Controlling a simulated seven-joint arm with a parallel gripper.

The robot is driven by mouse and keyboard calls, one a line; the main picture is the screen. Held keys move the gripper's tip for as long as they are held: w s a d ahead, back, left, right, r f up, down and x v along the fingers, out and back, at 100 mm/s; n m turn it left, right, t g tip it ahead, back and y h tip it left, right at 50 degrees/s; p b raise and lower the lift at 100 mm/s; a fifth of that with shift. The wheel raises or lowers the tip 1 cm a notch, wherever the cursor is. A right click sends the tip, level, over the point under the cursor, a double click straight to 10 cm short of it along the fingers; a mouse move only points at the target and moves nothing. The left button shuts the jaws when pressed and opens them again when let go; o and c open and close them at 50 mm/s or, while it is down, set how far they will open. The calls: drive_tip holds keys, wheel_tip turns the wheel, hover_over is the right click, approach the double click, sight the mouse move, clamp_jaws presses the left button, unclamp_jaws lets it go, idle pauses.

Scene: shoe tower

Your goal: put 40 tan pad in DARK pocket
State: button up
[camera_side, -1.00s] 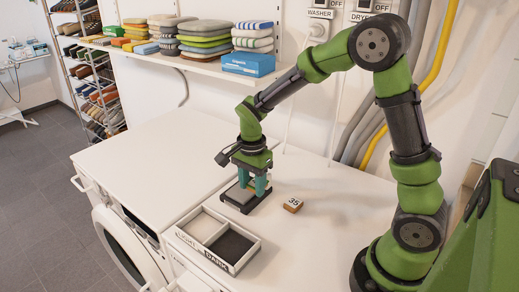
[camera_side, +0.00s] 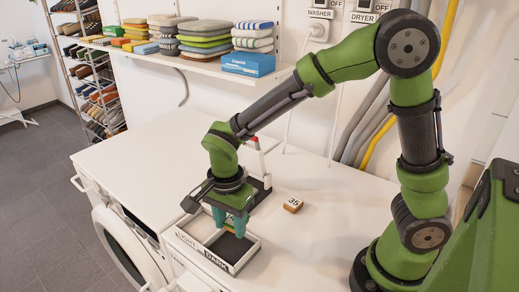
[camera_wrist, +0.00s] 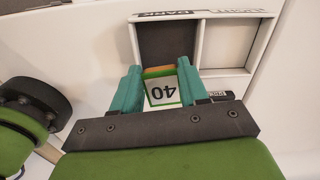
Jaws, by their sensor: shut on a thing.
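The pad marked 40 (camera_wrist: 162,88) has a white face with a green edge and a tan-orange strip along one side. My gripper (camera_wrist: 155,88) is shut on it, one teal finger on each side. In the wrist view the pad overlaps the near edge of the dark pocket (camera_wrist: 167,42). In the side view my gripper (camera_side: 230,224) is above the white two-pocket tray (camera_side: 236,266), with the fingers over the dark pocket's far part. The pad is mostly hidden there by the fingers. I cannot tell its height above the tray.
The light pocket (camera_wrist: 228,44) is beside the dark one and looks empty. A block marked 35 (camera_side: 293,204) lies on the white top to the right. A dark stand with a red-tipped post (camera_side: 264,183) is just behind my gripper. The white top (camera_side: 150,155) at left is clear.

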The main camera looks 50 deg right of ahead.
sight(226, 254)
drive_tip(key=shift+m, duration=0.7)
drive_tip(key=f, duration=0.2)
drive_tip(key=a+f, duration=0.1)
drive_tip(key=f, duration=0.1)
drive_tip(key=w+f, duration=0.1)
drive_tip(key=f, duration=0.2)
drive_tip(key=shift+a, duration=0.25)
drive_tip(key=shift+f, duration=0.15)
drive_tip(key=o, duration=1.1)
